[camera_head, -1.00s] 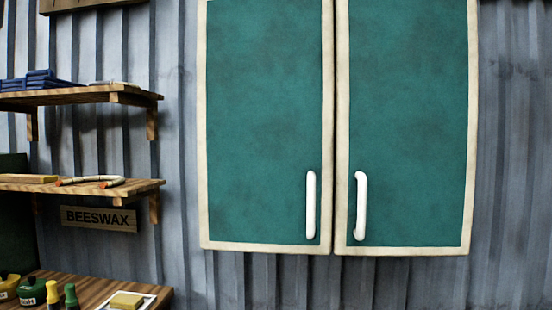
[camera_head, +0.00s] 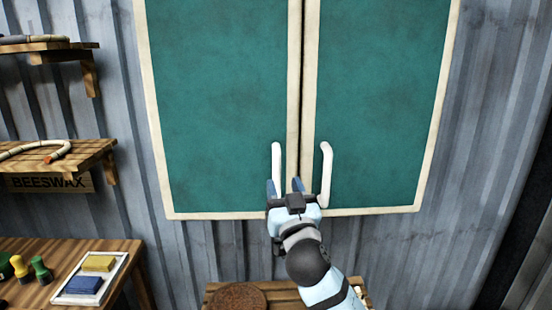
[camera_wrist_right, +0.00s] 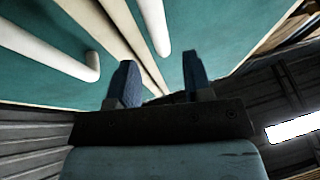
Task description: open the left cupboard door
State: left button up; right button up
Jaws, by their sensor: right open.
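The left cupboard door (camera_head: 215,100) is green with a cream frame and is closed, level with the right door (camera_head: 375,90). Its white vertical bar handle (camera_head: 277,160) is near the inner lower corner. My right gripper (camera_head: 284,187) is open in front of the lower end of that handle, which shows between its fingers in the head view and is partly hidden. In the right wrist view the blue fingertips (camera_wrist_right: 160,78) are spread, with the white handle (camera_wrist_right: 153,25) beyond the space between them. I cannot tell whether they touch it. My left gripper is out of view.
The right door's handle (camera_head: 325,175) is close to the right of my gripper. Shelves (camera_head: 60,155) and a workbench (camera_head: 35,275) with a tray (camera_head: 67,291) stand at the left. A wooden surface with a round brown thing (camera_head: 238,297) is below.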

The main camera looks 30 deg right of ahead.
aim_at(278, 170)
jog(key=p+x, duration=0.1)
jog(key=x, duration=0.4)
jog(key=shift+s+r, duration=0.1)
jog(key=shift+r, duration=0.05)
jog(key=shift+p+x, duration=0.3)
jog(key=shift+x, duration=0.5)
grip_shut()
